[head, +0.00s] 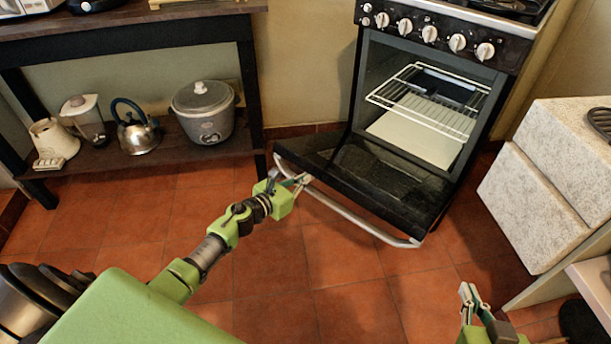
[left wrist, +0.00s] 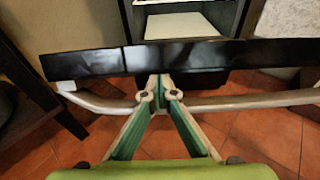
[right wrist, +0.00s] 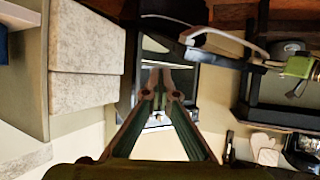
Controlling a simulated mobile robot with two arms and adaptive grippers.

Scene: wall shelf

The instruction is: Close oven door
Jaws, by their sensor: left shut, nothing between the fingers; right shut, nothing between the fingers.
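The oven (head: 425,100) stands at the back right, and its black door (head: 385,180) hangs open, folded down and outward. A pale bar handle (head: 350,215) runs along the door's outer edge. My left gripper (head: 302,180) is shut and empty at the left part of the handle. In the left wrist view its fingertips (left wrist: 160,88) overlap the handle (left wrist: 250,101) and the door's black edge (left wrist: 215,55); I cannot tell whether they touch. My right gripper (head: 468,292) is shut and empty, low at the right, apart from the door. Its fingertips also show in the right wrist view (right wrist: 161,82).
A wire rack (head: 420,98) sits inside the oven. White speckled blocks (head: 540,200) stand right of the door. A dark shelf unit (head: 195,150) at the left holds a rice cooker (head: 205,110) and a kettle (head: 137,130). The tiled floor (head: 300,275) before the door is clear.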

